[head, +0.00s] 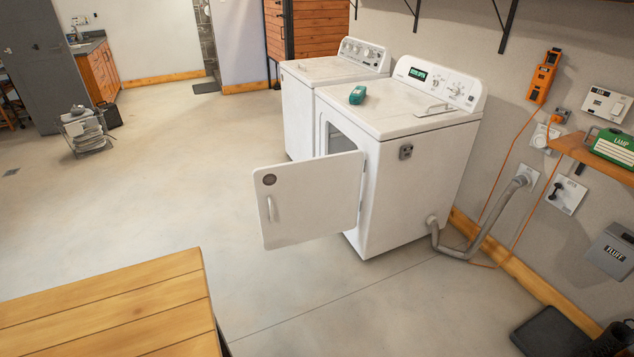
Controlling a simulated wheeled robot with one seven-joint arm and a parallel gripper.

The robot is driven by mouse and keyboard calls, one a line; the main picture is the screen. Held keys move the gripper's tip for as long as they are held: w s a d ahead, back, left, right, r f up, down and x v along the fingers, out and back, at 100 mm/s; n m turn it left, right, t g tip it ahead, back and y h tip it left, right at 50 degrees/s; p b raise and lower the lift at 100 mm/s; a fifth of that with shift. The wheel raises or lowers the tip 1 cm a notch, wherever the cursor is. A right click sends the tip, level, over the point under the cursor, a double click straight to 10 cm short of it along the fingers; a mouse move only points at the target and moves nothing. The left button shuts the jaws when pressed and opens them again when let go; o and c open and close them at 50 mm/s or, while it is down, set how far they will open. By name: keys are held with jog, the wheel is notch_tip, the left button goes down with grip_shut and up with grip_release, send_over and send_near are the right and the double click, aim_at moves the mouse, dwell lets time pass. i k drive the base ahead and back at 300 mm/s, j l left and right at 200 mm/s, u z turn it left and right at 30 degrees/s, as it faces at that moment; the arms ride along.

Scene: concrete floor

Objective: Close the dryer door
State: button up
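The white dryer (400,185) stands against the right wall, beside a white washer (300,110) farther back. The dryer door (310,200) is wide open. It swings out from the hinge at the dryer's near front edge and points left into the room. A handle (270,208) and a dark round spot sit near the door's free edge. Part of the dark opening shows above and behind the door. The display on the dryer's panel (430,76) is lit green. My gripper is not in view.
A wooden table top (110,310) fills the lower left corner. A grey vent hose (475,250) runs from the dryer to the wall. A teal object (357,95) lies on the dryer. A wooden shelf (590,155) juts from the wall. The floor left of the door is clear.

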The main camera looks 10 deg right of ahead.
aim_at(301, 201)
jog(key=i+l, duration=0.15)
jog(key=i, duration=0.3)
jog(key=i+l, duration=0.15)
jog(key=i, duration=0.35)
jog(key=i+u, duration=0.25)
jog(key=i, duration=0.3)
jog(key=i+l+u, duration=0.45)
jog(key=l, duration=0.25)
jog(key=i+l+u, duration=0.45)
jog(key=l, duration=0.45)
jog(key=i, duration=0.1)
